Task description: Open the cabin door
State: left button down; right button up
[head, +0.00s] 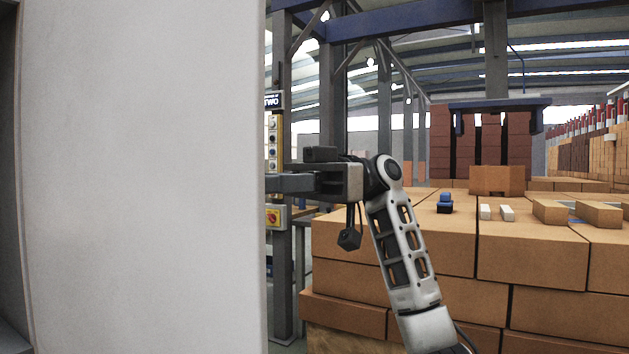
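A large plain pale grey panel (145,180), which looks like the cabin door, fills the left part of the head view. Its right edge stands upright near the middle of the picture. My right gripper (290,183) reaches in from the right at mid height, pointing left. Its fingers run up to the panel's right edge, and their tips are hidden behind it. I cannot tell whether they touch the panel or are open or shut. No handle shows on the visible face. My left gripper is not in view.
Stacked tan brick blocks (430,245) stand behind and to the right of my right arm. A small blue and black item (445,203) and two pale pieces lie on top. A steel post with a control box (273,217) stands beyond the panel's edge.

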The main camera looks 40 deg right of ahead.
pick_arm(q)
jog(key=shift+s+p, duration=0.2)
jog(key=shift+p, duration=0.3)
pick_arm(e)
jog(key=s+d, duration=0.1)
jog(key=d, duration=1.3)
jog(key=shift+s+d, duration=0.15)
jog(key=shift+d, duration=0.1)
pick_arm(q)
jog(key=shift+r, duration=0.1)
